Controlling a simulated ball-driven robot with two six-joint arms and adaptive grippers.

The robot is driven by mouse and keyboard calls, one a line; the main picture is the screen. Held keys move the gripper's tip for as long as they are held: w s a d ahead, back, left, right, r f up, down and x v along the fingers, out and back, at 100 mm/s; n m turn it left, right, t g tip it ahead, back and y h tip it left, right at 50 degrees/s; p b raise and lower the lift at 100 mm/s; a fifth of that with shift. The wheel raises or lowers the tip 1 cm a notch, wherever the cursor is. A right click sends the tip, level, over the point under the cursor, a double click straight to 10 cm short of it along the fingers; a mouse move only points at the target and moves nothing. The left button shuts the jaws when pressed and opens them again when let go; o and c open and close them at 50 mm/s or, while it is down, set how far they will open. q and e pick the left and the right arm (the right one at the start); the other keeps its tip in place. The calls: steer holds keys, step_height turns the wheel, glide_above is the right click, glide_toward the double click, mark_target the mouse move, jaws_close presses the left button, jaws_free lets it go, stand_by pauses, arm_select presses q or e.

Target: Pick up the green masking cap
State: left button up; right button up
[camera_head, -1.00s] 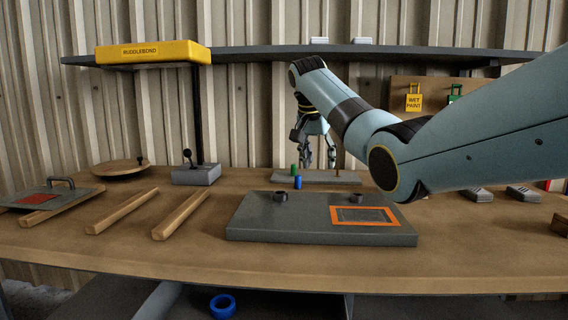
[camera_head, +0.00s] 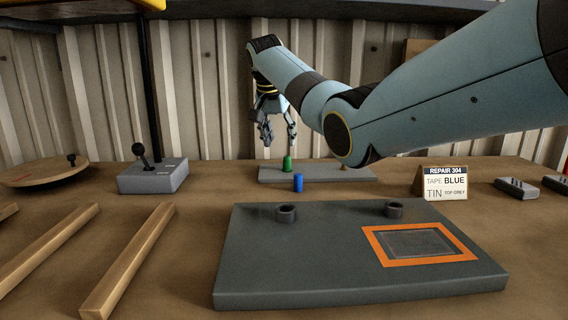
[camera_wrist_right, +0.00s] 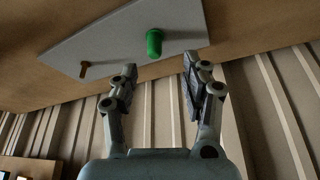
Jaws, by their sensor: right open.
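The green masking cap (camera_head: 287,163) stands upright on a flat grey plate (camera_head: 330,174) at the back of the bench. In the right wrist view the green cap (camera_wrist_right: 154,43) shows ahead of the fingertips, between their lines. My right gripper (camera_head: 279,138) is open and empty, just above and behind the cap in the head view, apart from it. Its two fingers also show spread in the right wrist view (camera_wrist_right: 160,80). A blue cap (camera_head: 298,183) stands just in front of the plate's edge. My left gripper is not in view.
A brown peg (camera_wrist_right: 86,69) stands on the same plate. In front lies a large grey panel (camera_head: 290,260) with two dark collars and an orange-framed window. A repair card (camera_head: 441,183) stands at right, a joystick box (camera_head: 153,176) at left. Wooden strips lie front left.

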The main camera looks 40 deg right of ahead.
mark_target(287, 156)
steer(key=x, duration=0.3)
steer(key=shift+d+f, duration=0.1)
steer(key=b+x, duration=0.1)
steer(key=x, duration=0.1)
steer(key=d+b+x, duration=0.1)
steer(key=x, duration=0.2)
steer(key=shift+s, duration=0.15)
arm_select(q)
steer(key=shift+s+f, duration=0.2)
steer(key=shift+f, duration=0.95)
arm_select(e)
steer(key=shift+c, duration=0.2)
steer(key=c, duration=0.7)
